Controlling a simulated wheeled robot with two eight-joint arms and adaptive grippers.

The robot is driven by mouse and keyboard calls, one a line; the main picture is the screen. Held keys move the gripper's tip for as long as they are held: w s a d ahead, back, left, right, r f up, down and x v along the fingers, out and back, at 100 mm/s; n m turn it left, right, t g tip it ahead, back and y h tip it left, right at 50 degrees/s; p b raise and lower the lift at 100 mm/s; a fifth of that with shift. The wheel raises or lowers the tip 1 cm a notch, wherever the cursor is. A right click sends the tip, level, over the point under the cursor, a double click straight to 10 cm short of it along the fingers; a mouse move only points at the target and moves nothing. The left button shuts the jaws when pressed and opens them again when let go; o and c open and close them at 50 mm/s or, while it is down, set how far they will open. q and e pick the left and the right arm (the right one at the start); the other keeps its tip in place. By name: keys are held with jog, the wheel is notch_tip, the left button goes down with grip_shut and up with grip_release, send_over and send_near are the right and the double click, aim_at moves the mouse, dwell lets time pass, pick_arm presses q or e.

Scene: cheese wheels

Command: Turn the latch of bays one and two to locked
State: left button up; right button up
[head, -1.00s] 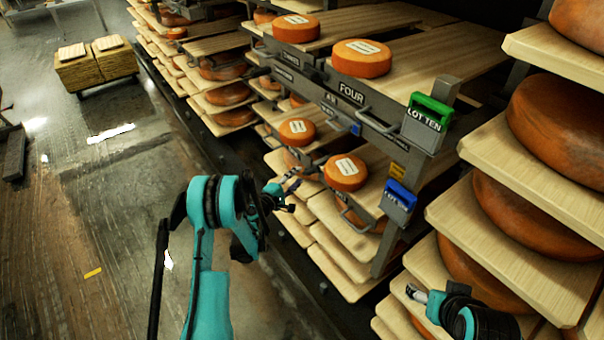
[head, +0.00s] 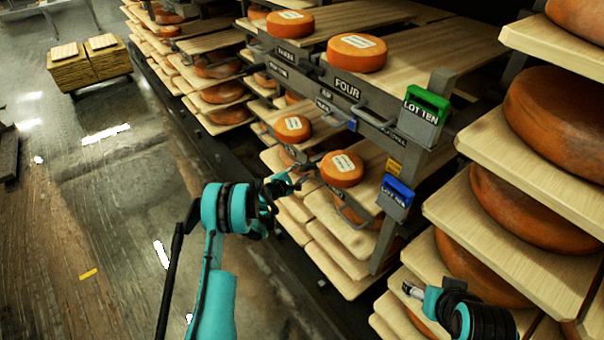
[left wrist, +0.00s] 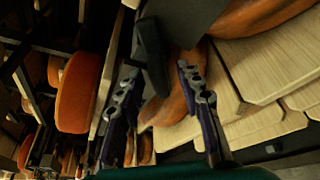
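My left gripper (head: 290,182) is at the front of the lower bays of the rack, beside a cheese wheel (head: 342,168) with a white label. In the left wrist view its two fingers (left wrist: 163,100) are apart, with nothing gripped. A dark upright bar (left wrist: 152,58) on a grey panel stands just beyond and between the fingertips; I cannot tell whether it is a latch. The bay sign FOUR (head: 347,89) is readable on the upper rail; signs for bays one and two are not. My right gripper (head: 412,290) is low at the right, by the shelf boards, its fingers too small to judge.
A green LOT TEN holder (head: 426,112) and a blue holder (head: 397,194) hang on the rack's near post. Shelves with large cheese wheels (head: 555,115) crowd the right. The floor (head: 110,190) at left is open.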

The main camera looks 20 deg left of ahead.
pick_arm(q)
grip_shut()
jog(key=shift+m, duration=0.3)
jog(key=m+t, duration=0.2)
jog(key=shift+d+f+m+y, duration=0.1)
jog(key=shift+f+m+y, duration=0.05)
jog(key=shift+m+y, duration=0.2)
jog(key=shift+m+t, duration=0.6)
jog(key=shift+m, duration=0.75)
jog(key=shift+s+m, duration=0.1)
jog(key=shift+m, duration=0.2)
grip_release()
